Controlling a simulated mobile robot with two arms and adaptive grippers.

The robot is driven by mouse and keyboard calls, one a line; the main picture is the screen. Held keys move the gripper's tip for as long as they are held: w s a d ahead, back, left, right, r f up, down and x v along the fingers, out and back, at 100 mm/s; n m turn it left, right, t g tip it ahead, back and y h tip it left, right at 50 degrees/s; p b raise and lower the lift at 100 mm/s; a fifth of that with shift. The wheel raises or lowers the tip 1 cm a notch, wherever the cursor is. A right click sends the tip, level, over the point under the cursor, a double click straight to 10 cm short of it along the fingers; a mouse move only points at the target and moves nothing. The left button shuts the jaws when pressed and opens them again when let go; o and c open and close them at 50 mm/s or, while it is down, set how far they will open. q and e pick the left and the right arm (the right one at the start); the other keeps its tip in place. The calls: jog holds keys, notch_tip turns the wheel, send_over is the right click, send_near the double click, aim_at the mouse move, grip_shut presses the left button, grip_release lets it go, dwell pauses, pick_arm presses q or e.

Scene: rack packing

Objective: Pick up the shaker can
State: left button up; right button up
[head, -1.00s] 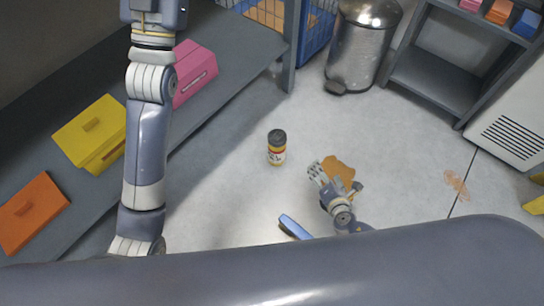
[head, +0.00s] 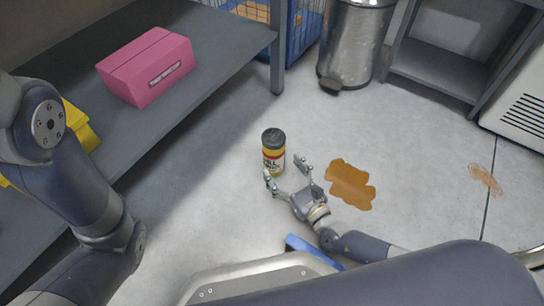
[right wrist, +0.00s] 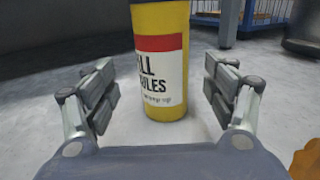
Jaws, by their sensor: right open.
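The shaker can (head: 273,153) stands upright on the floor, yellow with a dark lid and a red and white label. In the right wrist view the can (right wrist: 160,60) is straight ahead, its top cut off by the frame edge. My right gripper (head: 286,177) is open just in front of the can. In the right wrist view its fingers (right wrist: 160,98) are spread to the left and right of the can's lower part, with gaps on both sides. My left arm is at the left of the head view; its gripper is out of frame.
A brown spill (head: 351,185) lies right of the can. A blue object (head: 310,248) is on the floor near my body. A grey shelf (head: 200,60) with a pink box (head: 147,67) stands at left. A metal bin (head: 352,42) stands behind.

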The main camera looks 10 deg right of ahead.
aim_at(279, 163)
jog(key=b+x, duration=0.3)
jog(key=x, duration=0.2)
jog(key=shift+w+d+f, duration=0.1)
jog(key=shift+w, duration=0.6)
jog(key=c, duration=1.3)
jog(key=shift+c, duration=1.1)
jog(key=shift+r, duration=0.35)
